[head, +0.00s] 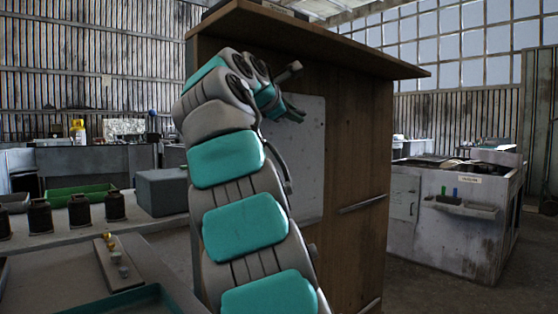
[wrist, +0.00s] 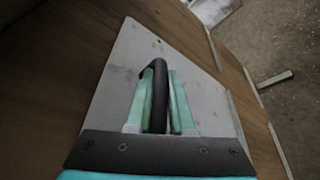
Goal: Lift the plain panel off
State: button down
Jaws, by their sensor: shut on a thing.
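The plain panel is a pale grey sheet (head: 308,170) on the side face of a tall wooden cabinet (head: 358,150). My arm covers its left part in the head view. In the wrist view the panel (wrist: 122,72) lies along the wood, and I cannot tell if there is a gap behind it. A dark curved handle (wrist: 159,92) stands out from it. My gripper (head: 294,115) is at the panel's upper part, its teal fingers (wrist: 160,92) on both sides of the handle, shut on it.
The cabinet's top (head: 330,40) overhangs above my gripper. A metal rail (head: 362,203) sits on the cabinet right of the panel. A grey bench unit (head: 450,215) stands at right, with open floor between. At left, a table holds dark canisters (head: 80,212) and a green tray (head: 78,194).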

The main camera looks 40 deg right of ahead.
jog(key=shift+s+d, duration=0.1)
jog(key=shift+s, duration=0.05)
dwell(0.3)
jog(key=shift+s+r, duration=0.1)
jog(key=shift+r, duration=0.1)
jog(key=s+r+p, duration=0.1)
jog(key=s+r, duration=0.3)
jog(key=s, duration=0.6)
jog(key=s+d+r+p, duration=0.1)
jog(key=s+r, duration=0.2)
jog(key=s, duration=0.8)
jog(key=shift+s+d+r, duration=0.25)
jog(key=shift+d+r, duration=0.05)
jog(key=shift+r, duration=0.05)
jog(key=shift+s, duration=0.1)
